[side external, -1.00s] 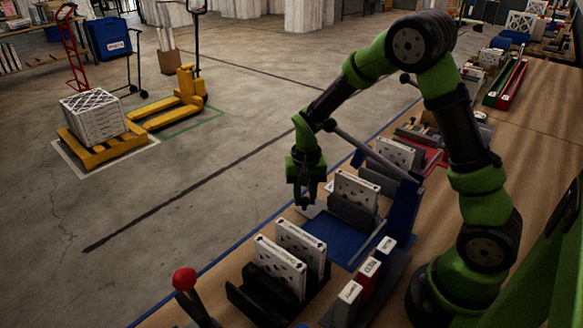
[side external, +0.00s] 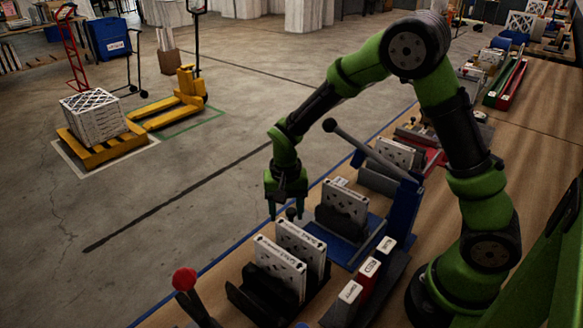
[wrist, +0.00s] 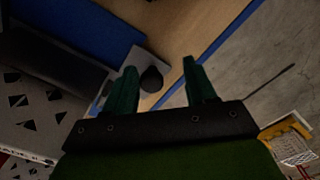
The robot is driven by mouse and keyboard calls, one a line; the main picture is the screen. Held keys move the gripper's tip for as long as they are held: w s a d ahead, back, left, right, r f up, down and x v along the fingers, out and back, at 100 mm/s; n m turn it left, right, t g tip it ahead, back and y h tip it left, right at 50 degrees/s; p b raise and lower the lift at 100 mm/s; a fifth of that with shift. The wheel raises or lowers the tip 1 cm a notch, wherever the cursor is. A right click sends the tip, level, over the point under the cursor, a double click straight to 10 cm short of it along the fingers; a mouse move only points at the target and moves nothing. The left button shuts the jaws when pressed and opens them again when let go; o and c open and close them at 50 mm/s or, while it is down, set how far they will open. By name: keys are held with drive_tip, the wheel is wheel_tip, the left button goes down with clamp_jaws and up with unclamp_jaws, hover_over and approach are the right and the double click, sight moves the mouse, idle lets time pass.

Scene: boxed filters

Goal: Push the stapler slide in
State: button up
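The blue stapler (side external: 405,212) stands on the bench, its grey lever (side external: 360,145) slanting up to the left. Its slide (side external: 340,222) is a dark holder on the blue bed (side external: 372,240), carrying an upright white filter (side external: 345,198). A dark round knob (side external: 291,213) is at the slide's near-left end; it also shows in the wrist view (wrist: 151,78), by a grey plate (wrist: 122,68). My gripper (side external: 285,209) points down over the knob, fingers apart. In the wrist view the knob appears between the fingers, closer to the left one; contact cannot be told.
A black rack (side external: 262,295) with two white filters stands just in front of my gripper. A holder with small labelled boxes (side external: 368,268) is to the right. A red-knobbed lever (side external: 185,280) rises at the lower left. Open floor lies beyond the blue bench edge.

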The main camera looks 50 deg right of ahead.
drive_tip(key=shift+a, duration=1.1)
wheel_tip(320, 180, up, 17)
drive_tip(key=s+d+r+n+t+y, duration=0.1)
drive_tip(key=s+r+n+t, duration=0.1)
drive_tip(key=s, duration=0.6)
drive_tip(key=s+r+n+t+y, duration=0.1)
drive_tip(key=s+r+n+t, duration=0.1)
drive_tip(key=s+t, duration=0.3)
drive_tip(key=s+n, duration=0.1)
drive_tip(key=s, duration=0.1)
drive_tip(key=shift+s+d+r, duration=0.3)
drive_tip(key=shift+s+d, duration=0.1)
